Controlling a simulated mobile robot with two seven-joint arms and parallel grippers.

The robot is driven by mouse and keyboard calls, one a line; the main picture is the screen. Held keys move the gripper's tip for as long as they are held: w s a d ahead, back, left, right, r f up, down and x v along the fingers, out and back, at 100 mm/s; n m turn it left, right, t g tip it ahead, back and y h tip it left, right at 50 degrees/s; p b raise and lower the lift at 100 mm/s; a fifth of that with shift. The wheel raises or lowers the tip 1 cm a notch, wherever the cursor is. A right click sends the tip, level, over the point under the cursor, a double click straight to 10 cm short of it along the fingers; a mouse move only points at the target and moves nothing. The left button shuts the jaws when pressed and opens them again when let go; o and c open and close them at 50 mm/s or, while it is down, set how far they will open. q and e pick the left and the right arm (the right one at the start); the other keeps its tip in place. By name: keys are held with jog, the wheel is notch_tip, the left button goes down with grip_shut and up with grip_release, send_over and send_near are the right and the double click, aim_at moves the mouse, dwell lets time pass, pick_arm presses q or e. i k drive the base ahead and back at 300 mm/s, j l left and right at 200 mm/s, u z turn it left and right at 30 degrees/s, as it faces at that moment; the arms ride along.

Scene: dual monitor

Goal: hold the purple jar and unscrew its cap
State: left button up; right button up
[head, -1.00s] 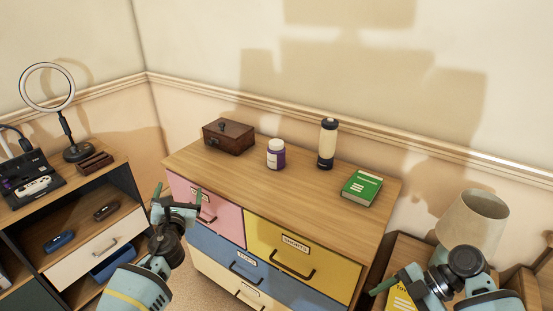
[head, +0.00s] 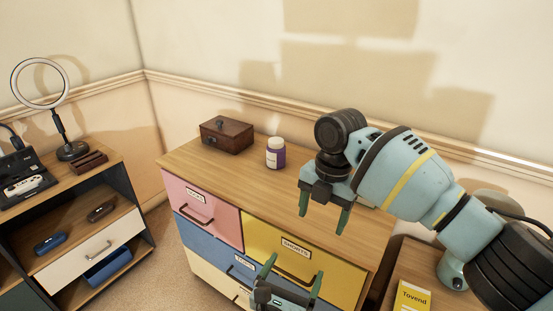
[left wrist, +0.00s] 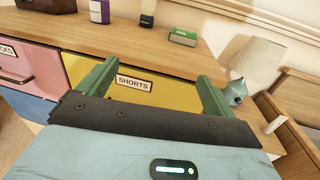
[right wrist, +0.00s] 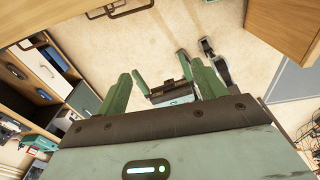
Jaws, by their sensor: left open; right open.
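The purple jar (head: 276,155) stands upright on the dresser's wooden top, with its white cap (head: 276,142) on. In the left wrist view the jar (left wrist: 99,11) shows at the top edge, its upper part cut off. My left gripper (head: 292,271) is open and empty, low in front of the dresser's drawers and apart from the jar. My right gripper (head: 323,215) is open and empty, pointing down at the dresser's front edge, to the right of the jar and nearer to me. The right wrist view shows mostly floor between its fingers (right wrist: 160,73).
A wooden box (head: 227,134) stands left of the jar. A lamp (left wrist: 260,62) stands farther right. The dresser top (head: 215,169) before the jar is clear.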

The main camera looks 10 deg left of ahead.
aim_at(275, 159)
jog(key=i+j, duration=0.3)
jog(key=i, duration=0.15)
jog(key=i+j, duration=0.3)
jog(key=i, duration=0.15)
jog(key=i+j, duration=0.3)
jog(key=i, duration=0.15)
